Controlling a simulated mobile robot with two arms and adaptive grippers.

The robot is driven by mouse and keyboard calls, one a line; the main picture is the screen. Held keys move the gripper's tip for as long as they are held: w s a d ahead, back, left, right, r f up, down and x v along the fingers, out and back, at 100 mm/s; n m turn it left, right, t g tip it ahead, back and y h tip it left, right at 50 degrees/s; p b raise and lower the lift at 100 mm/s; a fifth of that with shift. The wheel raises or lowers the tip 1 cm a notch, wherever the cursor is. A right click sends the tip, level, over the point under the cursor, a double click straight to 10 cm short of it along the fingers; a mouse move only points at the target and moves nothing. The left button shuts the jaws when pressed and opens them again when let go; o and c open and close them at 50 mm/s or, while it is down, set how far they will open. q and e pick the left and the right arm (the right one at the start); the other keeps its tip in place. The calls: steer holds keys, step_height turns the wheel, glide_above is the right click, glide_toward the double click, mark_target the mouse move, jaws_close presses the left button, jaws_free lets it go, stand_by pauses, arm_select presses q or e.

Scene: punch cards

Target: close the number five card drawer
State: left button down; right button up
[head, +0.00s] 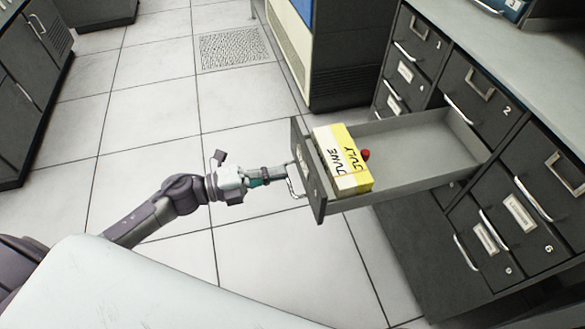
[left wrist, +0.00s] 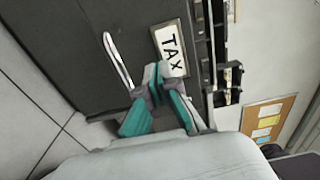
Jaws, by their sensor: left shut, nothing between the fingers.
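One card drawer (head: 425,150) stands pulled far out of the dark cabinet; its number is not readable here. Its dark front panel (head: 314,190) faces left and has a metal handle (head: 292,181). In the left wrist view the drawer front (left wrist: 82,50) shows a metal handle (left wrist: 118,62) and a label reading TAX (left wrist: 171,50). My left gripper (head: 272,178) is shut and empty, with its fingertips right by the handle and front panel; I cannot tell if they touch. The fingertips (left wrist: 158,74) overlap the label's lower edge. My right gripper is not in view.
Yellow-and-white card packs (head: 343,160) marked JUNE and JULY sit in the drawer's front end, beside a small red object (head: 365,154). Other drawers, including numbers 2 (head: 487,92) and 6 (head: 530,232), are shut. Tiled floor (head: 150,120) is open to the left.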

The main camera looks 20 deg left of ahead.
mark_target(304, 168)
arm_select(q)
steer(key=shift+x, duration=1.95)
